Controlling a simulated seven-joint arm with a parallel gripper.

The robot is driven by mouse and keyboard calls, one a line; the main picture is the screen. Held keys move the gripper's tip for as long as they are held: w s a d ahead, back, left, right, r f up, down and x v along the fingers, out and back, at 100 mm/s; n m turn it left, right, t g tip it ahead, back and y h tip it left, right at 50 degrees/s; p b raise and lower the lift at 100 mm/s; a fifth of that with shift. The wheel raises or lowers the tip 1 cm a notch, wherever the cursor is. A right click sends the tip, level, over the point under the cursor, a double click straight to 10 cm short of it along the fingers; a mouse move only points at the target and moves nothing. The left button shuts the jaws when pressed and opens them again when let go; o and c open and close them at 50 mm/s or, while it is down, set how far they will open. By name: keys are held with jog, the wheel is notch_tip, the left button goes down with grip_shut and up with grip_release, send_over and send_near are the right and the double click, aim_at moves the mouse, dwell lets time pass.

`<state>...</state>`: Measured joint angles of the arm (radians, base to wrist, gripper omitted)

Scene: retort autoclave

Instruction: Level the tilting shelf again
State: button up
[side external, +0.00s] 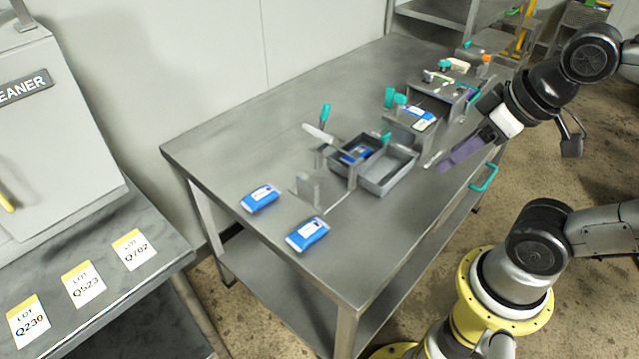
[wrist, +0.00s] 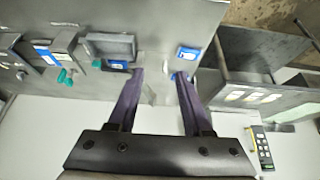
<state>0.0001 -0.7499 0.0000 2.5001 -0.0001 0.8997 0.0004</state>
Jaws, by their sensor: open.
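The tilting shelf seems to be the small grey metal shelf (side external: 408,117) right of the table's middle, with a blue-and-white pouch (side external: 418,112) on it and teal handles (side external: 394,98) beside it. It looks sloped, but I cannot tell how far. It also shows at the left of the wrist view (wrist: 62,42). My gripper (side external: 432,164) has purple fingers, spread apart and empty, above the table's front edge, in front of and below the shelf in the picture. In the wrist view, nothing is between the fingertips (wrist: 158,76).
A grey two-part bin (side external: 388,172) with a blue item inside stands left of the shelf. Two blue pouches (side external: 260,198) (side external: 307,233) lie at the table's left end. Another fixture (side external: 455,88) stands farther right. A teal handle (side external: 484,178) projects from the front edge. The table's back left is clear.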

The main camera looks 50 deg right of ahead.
dwell(0.4)
jog(key=w+r+m, duration=0.6)
jog(key=r+m, duration=0.2)
jog(key=r, duration=0.4)
jog(key=w+d+r+m+g, duration=0.1)
jog(key=w+d+r+m, duration=0.15)
jog(key=w, duration=0.45)
jog(key=w+d+r+m+g, duration=0.1)
jog(key=w+r+m, duration=0.2)
jog(key=w, duration=0.4)
jog(key=m+g, duration=0.4)
jog(key=m, duration=0.1)
send_over(326, 104)
notch_tip(326, 104, down, 18)
jog(key=shift+n, duration=0.25)
notch_tip(326, 104, down, 13)
jog(key=shift+d+f, duration=0.1)
